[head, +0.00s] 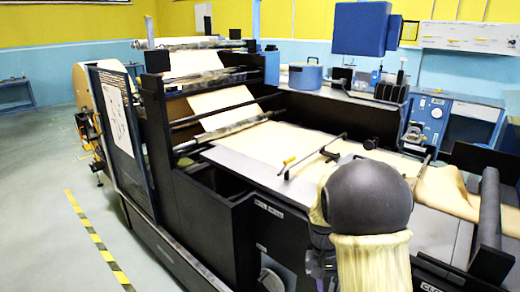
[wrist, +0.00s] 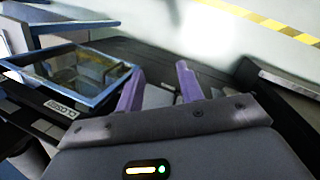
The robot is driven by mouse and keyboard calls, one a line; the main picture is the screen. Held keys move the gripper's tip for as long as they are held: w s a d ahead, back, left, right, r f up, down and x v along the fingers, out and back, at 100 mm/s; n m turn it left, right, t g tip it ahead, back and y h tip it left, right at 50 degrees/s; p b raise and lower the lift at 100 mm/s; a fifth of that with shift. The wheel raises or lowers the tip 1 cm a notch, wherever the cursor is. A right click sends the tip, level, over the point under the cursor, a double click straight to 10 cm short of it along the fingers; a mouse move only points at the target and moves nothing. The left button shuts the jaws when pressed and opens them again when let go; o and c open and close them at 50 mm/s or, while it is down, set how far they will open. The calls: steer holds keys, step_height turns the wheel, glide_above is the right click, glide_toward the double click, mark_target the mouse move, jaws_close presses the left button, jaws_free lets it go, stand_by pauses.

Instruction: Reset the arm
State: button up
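My gripper (wrist: 160,82) shows in the wrist view with its two purple fingers spread apart. Nothing is visible between the fingers. In the head view my arm's dark rounded joint and cream link fill the lower right in front of the machine, and the gripper cannot be made out there. The black machine (head: 245,235) carries a sheet of kraft paper (head: 265,143) over its bed.
In the wrist view, a blue-framed box with a clear top (wrist: 75,75) lies left of the fingers. Yellow-and-black floor tape (head: 98,242) runs along open floor left of the machine. A thin rod with yellow-tipped handles (head: 314,155) stands over the bed.

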steer(key=s+a+r+n+t+y+p, duration=0.2)
steer(key=s+r+t, duration=0.3)
steer(key=s, duration=0.5)
step_height(320, 180, up, 2)
steer(key=shift+s+a+r+n+p, duration=0.1)
steer(key=shift+s+a+n+p, duration=0.05)
steer(key=shift+a+n+p, duration=0.4)
